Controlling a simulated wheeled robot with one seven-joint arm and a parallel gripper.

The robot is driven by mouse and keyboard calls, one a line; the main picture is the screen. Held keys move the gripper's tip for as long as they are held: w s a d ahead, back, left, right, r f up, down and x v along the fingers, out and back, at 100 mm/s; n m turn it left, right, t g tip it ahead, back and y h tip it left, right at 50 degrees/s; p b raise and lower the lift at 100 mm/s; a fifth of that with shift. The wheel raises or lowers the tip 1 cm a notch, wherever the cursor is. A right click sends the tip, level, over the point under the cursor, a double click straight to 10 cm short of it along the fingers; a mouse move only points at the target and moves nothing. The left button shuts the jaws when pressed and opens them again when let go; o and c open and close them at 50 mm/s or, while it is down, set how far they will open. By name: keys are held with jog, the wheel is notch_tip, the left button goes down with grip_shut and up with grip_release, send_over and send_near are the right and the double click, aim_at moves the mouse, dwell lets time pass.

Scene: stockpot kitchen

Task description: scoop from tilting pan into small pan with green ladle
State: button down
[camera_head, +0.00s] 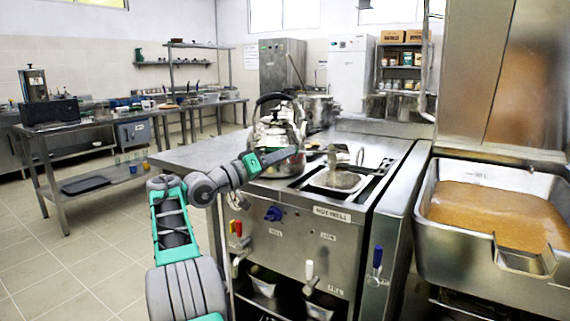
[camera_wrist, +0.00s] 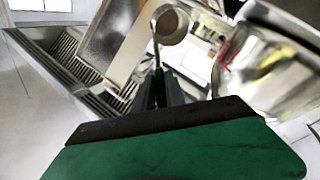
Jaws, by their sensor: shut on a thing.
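The tilting pan (camera_head: 436,185) stands at the right in the head view, a deep steel vessel with brown contents and a pouring lip at its front. My gripper (camera_head: 297,157) is over the stove counter, left of the tilting pan and well apart from it. In the wrist view my gripper (camera_wrist: 158,92) is shut on a thin handle.
A large shiny kettle (camera_head: 276,135) stands on the counter close behind my arm; it also shows in the wrist view (camera_wrist: 270,62). Steel stockpots (camera_head: 318,112) stand farther back. A work table (camera_head: 130,118) is at the left, with open floor before it.

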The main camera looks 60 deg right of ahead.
notch_tip(320, 180, down, 7)
jog(key=w+a+n+h+b, duration=0.1)
jog(key=h+b, duration=0.3)
jog(key=b, duration=0.5)
jog(key=shift+w+r+n+g, duration=0.15)
jog(key=shift+w+n+g, duration=0.2)
jog(key=shift+n, duration=0.45)
jog(key=shift+a, duration=0.15)
jog(key=shift+r, duration=0.1)
dwell(1.2)
